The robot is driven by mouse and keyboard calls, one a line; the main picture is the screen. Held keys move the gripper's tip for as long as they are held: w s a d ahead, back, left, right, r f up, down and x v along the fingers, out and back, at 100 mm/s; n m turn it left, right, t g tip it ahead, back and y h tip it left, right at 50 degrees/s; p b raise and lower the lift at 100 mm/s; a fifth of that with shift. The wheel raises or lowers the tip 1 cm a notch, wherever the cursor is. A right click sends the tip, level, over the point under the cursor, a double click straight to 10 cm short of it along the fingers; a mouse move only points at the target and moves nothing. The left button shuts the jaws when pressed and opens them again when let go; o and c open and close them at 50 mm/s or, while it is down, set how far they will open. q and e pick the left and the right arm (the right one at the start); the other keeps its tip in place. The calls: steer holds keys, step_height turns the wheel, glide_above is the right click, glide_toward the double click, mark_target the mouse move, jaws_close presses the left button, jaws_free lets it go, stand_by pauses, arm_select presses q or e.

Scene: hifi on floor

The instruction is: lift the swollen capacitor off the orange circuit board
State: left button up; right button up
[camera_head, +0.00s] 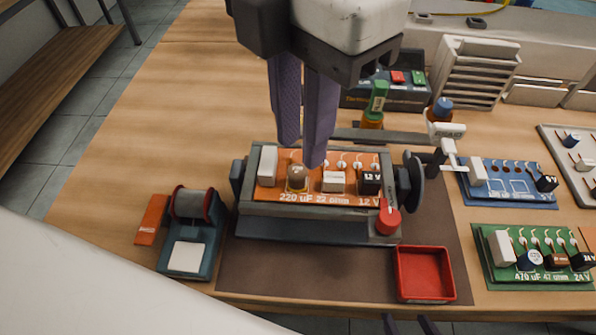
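The orange circuit board (348,200) is held in a grey vise-like holder (300,225) at the middle of the bench, printed "220 uF" and "12 V". The swollen capacitor (297,178), a brownish can with a pale domed top, stands at the board's left part, right of a white block. My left gripper (302,155) points down from the top with two purple fingers, open with a narrow gap and empty. Its tips appear just above and behind the capacitor; contact is not clear. Only the purple fingertips of my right gripper (409,325) show at the bottom edge, apart.
A red tray (424,274) is empty at the front right of the mat. A solder spool stand (190,230) is at left. Blue (510,184) and green (535,257) boards lie at right. A red-capped item (388,220) stands at the holder's front right corner.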

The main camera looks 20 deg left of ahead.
arm_select(q)
step_height(320, 180, down, 5)
steer(key=shift+s+a+f, duration=0.1)
steer(key=shift+s+a, duration=0.05)
jaws_close()
step_height(320, 180, up, 10)
step_height(320, 180, up, 5)
steer(key=p, duration=0.4)
glide_above(297, 171)
stand_by(1.1)
